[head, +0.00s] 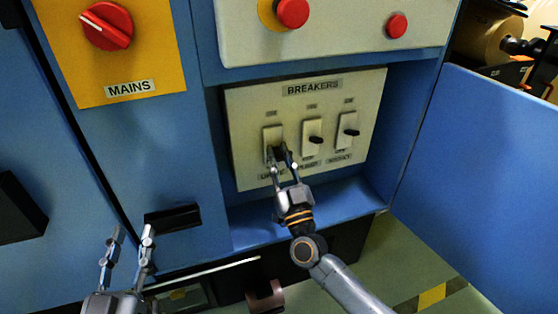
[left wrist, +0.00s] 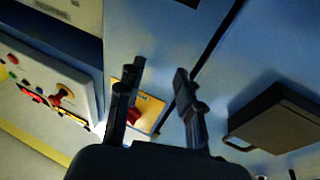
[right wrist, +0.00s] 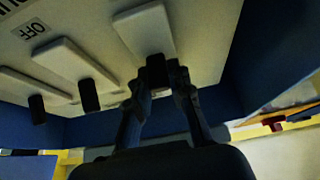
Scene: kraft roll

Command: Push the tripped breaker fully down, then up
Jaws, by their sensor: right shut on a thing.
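The breaker panel (head: 250,108) is cream with three breakers in a row. My right gripper (head: 281,154) is at the left breaker (head: 271,133), shut on its black lever. In the right wrist view the lever (right wrist: 156,70) shows between the fingertips of my right gripper (right wrist: 163,80). The lever is partly hidden in the head view; it appears low on its plate. The middle lever (head: 315,140) and right lever (head: 351,132) stick out untouched. My left gripper (head: 131,236) is open and empty at the lower left, away from the panel.
A red MAINS knob (head: 106,27) on a yellow plate is at the upper left. Red buttons (head: 292,12) sit above the breakers. A black handle (head: 172,217) is near my left gripper. A blue door (head: 480,170) stands open at the right.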

